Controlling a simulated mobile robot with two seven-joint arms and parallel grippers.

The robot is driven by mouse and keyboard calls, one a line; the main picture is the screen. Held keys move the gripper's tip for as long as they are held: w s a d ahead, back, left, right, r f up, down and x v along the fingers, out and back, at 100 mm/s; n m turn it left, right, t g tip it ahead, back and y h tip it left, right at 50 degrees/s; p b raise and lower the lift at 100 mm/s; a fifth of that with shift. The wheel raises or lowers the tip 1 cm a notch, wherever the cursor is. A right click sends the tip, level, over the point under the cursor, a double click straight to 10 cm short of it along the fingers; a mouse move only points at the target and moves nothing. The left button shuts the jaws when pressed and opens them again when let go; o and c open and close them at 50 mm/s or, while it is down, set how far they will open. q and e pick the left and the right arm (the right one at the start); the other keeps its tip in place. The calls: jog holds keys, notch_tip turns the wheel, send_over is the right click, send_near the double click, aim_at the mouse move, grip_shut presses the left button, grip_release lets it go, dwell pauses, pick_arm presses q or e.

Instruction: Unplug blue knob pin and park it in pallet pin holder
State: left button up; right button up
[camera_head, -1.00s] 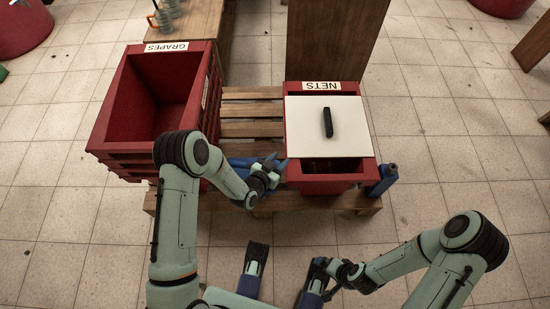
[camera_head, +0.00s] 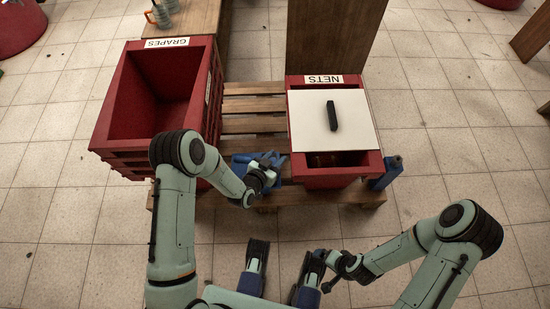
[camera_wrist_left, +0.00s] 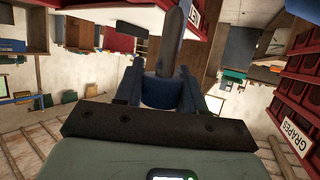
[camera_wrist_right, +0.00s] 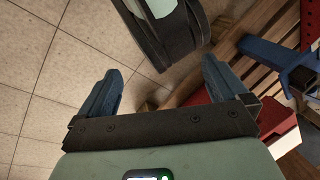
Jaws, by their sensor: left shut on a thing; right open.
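My left gripper (camera_wrist_left: 163,84) is shut on the blue knob (camera_wrist_left: 160,92) of a pin. The pin's grey shaft (camera_wrist_left: 175,42) stands up from the knob between the fingers, its rounded end free. My right gripper (camera_wrist_right: 160,88) is open and empty, low in front of the pallet.
The red NETS crate (camera_head: 330,182) carries a white board (camera_head: 355,125) with a black handle. The red GRAPES crate (camera_head: 118,80) stands open at left. Wooden pallet slats (camera_head: 253,105) show between them.

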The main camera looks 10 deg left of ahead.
pick_arm(q)
notch_tip(320, 180, down, 5)
jog(key=b, duration=0.3)
jog(key=shift+r, duration=0.1)
jog(key=shift+f+b, duration=0.4)
jog(key=shift+b, duration=0.05)
pick_arm(e)
jog(key=w+d+f+t+h, duration=0.1)
jog(key=w+d+f, duration=0.2)
jog(key=w, duration=0.3)
jog(key=shift+f+t, duration=0.3)
jog(key=shift+f, duration=0.5)
jog(key=shift+d, duration=0.1)
jog(key=shift+s+f, duration=0.1)
jog(key=shift+f, duration=0.05)
pick_arm(q)
jog(key=shift+f+b, duration=1.75)
jog(key=shift+f, duration=0.5)
pick_arm(e)
jog(key=shift+f, duration=1.8)
pick_arm(q)
jog(key=o, duration=1.1)
jog(key=shift+o, duration=0.2)
